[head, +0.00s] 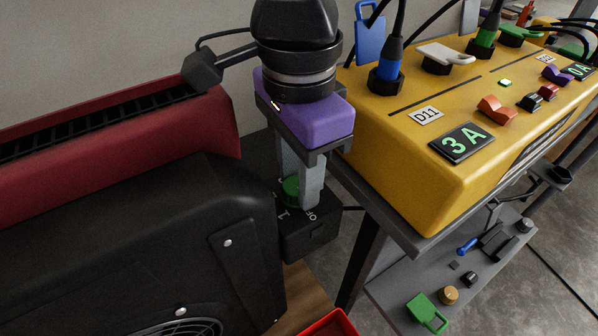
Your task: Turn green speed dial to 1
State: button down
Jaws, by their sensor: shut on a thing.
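The green speed dial (291,188) sits on top of a small black control box (308,235) at the side of a dark machine (130,240). White marks show around the dial, and a "1" is readable at its front left. My gripper (300,188) points down from above, with its grey fingers on either side of the dial, shut on it. The fingers and the purple gripper body hide much of the dial, so I cannot tell which mark it points to.
A yellow power box (430,170) with plugs, switches and a "3 A" display stands close on the right. A red housing (120,120) is at the left. A lower grey shelf (400,290) holds small parts. A red tray edge (330,325) shows at the bottom.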

jog(key=m, duration=0.4)
dwell(0.3)
jog(key=c, duration=1)
grip_release()
jog(key=shift+r, duration=0.1)
jog(key=shift+r+p, duration=1.1)
jog(key=shift+r, duration=2.7)
